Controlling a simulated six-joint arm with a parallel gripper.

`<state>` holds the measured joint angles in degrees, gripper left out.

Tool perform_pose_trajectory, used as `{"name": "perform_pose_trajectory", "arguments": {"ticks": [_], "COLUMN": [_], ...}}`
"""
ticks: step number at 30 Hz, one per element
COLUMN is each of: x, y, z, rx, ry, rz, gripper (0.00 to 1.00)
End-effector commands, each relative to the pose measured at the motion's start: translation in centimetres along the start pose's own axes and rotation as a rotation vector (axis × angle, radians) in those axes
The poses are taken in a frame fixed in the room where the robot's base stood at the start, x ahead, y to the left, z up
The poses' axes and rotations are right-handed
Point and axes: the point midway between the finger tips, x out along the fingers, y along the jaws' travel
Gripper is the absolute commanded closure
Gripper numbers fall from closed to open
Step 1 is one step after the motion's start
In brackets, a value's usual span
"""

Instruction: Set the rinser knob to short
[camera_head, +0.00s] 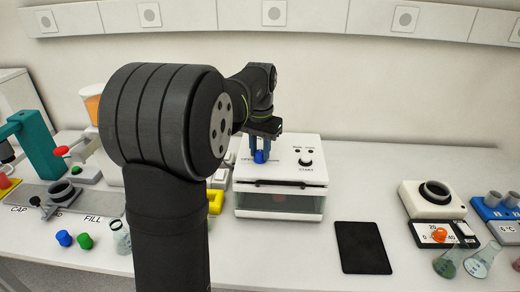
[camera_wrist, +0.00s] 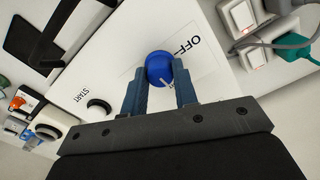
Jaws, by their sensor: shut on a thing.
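The rinser (camera_head: 278,205) is a white box with a clear front, standing mid-table in the head view. Its blue knob (camera_wrist: 158,66) is on the white top panel (camera_wrist: 125,50) in the wrist view, and it also shows in the head view (camera_head: 260,157). My gripper (camera_wrist: 161,74) is shut on the knob, one finger on each side. The knob's white pointer line points to the lower right in the wrist view, towards the gripper body. An "OFF" label is readable just beyond the knob. The other setting labels are hidden or unreadable.
A black tablet (camera_head: 362,247) lies to the right. A white device with a dark ring (camera_head: 433,196) and flasks (camera_head: 482,262) stand farther right. Blue and green caps (camera_head: 65,238) lie at left.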

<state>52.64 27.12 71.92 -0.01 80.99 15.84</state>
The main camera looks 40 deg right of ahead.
Motion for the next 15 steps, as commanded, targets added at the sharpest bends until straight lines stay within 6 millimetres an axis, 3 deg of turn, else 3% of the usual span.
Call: {"name": "perform_pose_trajectory", "arguments": {"ticks": [15], "x": [-0.14], "y": [-0.01], "z": [-0.05], "rx": [0.039], "ry": [0.004], "rz": [-0.001], "gripper": [0.96]}}
